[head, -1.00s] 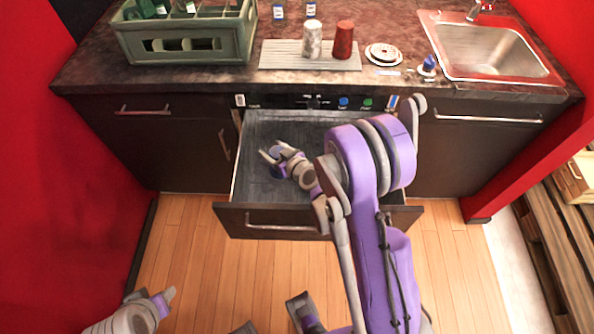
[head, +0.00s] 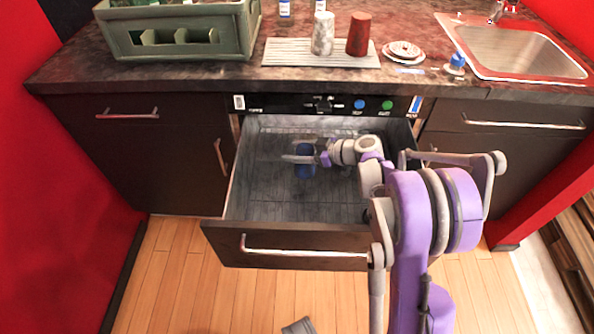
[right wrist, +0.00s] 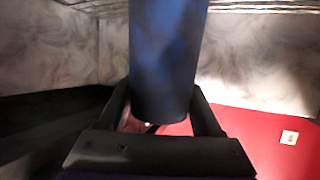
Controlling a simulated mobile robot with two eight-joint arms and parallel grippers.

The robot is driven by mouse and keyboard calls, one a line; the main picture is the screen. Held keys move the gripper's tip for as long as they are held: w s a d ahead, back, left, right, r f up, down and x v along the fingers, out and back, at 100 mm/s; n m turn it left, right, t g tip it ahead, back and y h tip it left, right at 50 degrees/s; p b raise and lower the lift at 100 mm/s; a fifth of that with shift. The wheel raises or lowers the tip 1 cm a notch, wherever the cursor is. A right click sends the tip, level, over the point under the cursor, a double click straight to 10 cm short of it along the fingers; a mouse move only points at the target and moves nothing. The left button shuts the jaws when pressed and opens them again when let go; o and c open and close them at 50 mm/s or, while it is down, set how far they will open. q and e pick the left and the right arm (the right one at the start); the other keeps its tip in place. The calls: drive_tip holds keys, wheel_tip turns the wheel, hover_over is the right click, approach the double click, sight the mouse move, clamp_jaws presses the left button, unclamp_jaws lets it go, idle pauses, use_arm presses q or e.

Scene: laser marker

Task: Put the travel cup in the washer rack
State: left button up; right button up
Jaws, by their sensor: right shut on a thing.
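The travel cup (head: 305,163) is a dark blue cylinder inside the pulled-out washer drawer. My right gripper (head: 303,158) reaches in from the right and is shut on it. In the right wrist view the cup (right wrist: 165,60) stands between the two dark fingers. The washer rack (head: 262,190) is the grey wire floor of the drawer, and nothing else shows on it. The cup is over the middle of the rack; I cannot tell whether its base touches it.
The drawer front (head: 290,255) with its bar handle and the side walls bound the rack. Above it on the counter are a green crate (head: 180,45), a ribbed mat (head: 285,55) with a marbled cup (head: 322,33) and red cup (head: 358,35), and a sink (head: 520,52).

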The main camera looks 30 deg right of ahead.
wheel_tip(320, 180, down, 5)
drive_tip(key=shift+f+b, duration=0.15)
drive_tip(key=shift+b, duration=0.6)
drive_tip(key=o, duration=1.5)
drive_tip(key=shift+s+d+r, duration=0.15)
drive_tip(key=shift+r, duration=0.05)
drive_tip(key=p+v, duration=0.2)
drive_tip(key=v, duration=0.9)
drive_tip(key=shift+s, duration=0.25)
drive_tip(key=shift+d+r, duration=0.1)
